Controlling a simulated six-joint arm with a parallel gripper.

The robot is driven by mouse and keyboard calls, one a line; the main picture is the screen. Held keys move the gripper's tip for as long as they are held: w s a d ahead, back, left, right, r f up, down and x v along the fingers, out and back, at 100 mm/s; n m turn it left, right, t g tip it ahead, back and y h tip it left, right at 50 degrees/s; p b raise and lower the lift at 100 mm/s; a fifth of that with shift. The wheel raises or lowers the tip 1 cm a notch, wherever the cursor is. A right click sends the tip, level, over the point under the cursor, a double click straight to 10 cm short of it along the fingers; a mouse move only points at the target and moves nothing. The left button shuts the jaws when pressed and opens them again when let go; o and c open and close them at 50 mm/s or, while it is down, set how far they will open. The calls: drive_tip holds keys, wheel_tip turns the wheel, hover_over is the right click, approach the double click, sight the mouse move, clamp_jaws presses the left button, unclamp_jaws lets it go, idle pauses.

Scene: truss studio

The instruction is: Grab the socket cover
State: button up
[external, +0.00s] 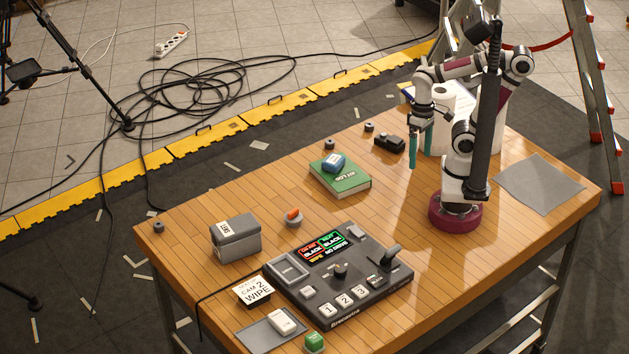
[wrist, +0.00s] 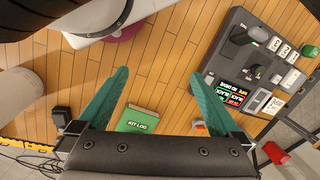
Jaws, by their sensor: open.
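I cannot tell for certain which thing is the socket cover. A small white block (external: 282,321) on a grey pad (external: 258,337) at the table's front edge could be it, as could a blue labelled piece (external: 333,162) on the green KIT LOG book (external: 340,181). My gripper (external: 420,158) is at the back right of the table, raised, pointing down with its teal fingers apart and nothing between them. It is apart from both. In the wrist view the open fingers (wrist: 158,75) frame bare wood, with the book (wrist: 140,118) beyond; the blue piece is not clear there.
A black switcher console (external: 338,272) stands front centre, beside a grey box (external: 235,237) and a WIPE card (external: 252,291). An orange-topped disc (external: 293,216) sits behind it. A black device (external: 388,143) lies near my gripper; white rolls (external: 440,130) stand behind. The wood right of the book is clear.

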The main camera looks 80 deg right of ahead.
drive_tip(key=shift+c, duration=0.7)
drive_tip(key=w+d+f+n+g+h, duration=0.25)
drive_tip(key=d+n+h, duration=0.2)
drive_tip(key=n, duration=0.25)
drive_tip(key=n+t+h, duration=0.5)
drive_tip(key=n+t, duration=0.9)
drive_tip(key=n, duration=1.4)
approach(295, 214)
drive_tip(key=shift+y, duration=0.25)
drive_tip(key=x, duration=1)
drive_tip(key=shift+d+r, duration=0.1)
drive_tip(key=shift+d, duration=0.15)
drive_tip(key=c, duration=1.3)
